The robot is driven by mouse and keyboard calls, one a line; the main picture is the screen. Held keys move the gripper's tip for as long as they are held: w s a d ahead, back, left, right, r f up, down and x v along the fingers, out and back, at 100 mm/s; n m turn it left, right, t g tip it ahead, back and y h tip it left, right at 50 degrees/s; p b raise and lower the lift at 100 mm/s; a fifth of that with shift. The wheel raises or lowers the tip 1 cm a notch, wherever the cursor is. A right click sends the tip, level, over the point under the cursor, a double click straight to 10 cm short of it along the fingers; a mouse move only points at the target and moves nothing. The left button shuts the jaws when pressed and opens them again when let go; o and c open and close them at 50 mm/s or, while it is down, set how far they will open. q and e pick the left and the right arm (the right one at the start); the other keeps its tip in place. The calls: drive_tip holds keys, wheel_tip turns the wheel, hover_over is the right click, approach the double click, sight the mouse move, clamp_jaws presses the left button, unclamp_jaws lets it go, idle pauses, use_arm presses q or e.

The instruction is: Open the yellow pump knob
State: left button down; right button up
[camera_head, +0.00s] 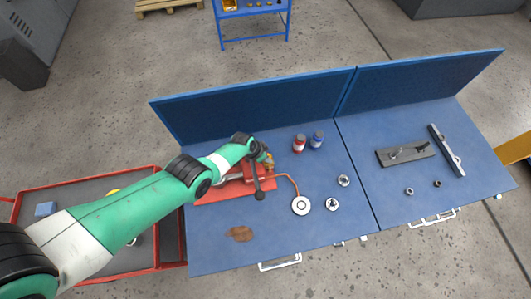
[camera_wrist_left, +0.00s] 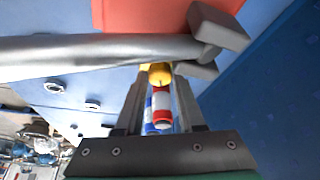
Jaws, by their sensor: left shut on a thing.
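The yellow pump knob (camera_wrist_left: 158,72) sits between the fingertips of my left gripper (camera_wrist_left: 160,79) in the left wrist view, and the gripper is shut on it. In the head view, my left gripper (camera_head: 262,161) is at the right end of the red pump base (camera_head: 225,192), and the arm covers part of the pump. A grey metal bar (camera_wrist_left: 90,56) and a red part (camera_wrist_left: 150,15) of the pump lie just beyond the fingers in the wrist view. The knob's turn angle cannot be told. My right gripper is not in view.
A red can (camera_head: 299,143) and a blue can (camera_head: 318,140) stand right of the pump on the blue bench (camera_head: 300,245). A red hose leads to a round gauge (camera_head: 301,205). Small metal parts (camera_head: 332,204) lie nearby. A blue back panel (camera_head: 255,108) rises behind.

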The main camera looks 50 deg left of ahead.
use_arm(q)
drive_tip(key=c, duration=0.5)
unclamp_jaws()
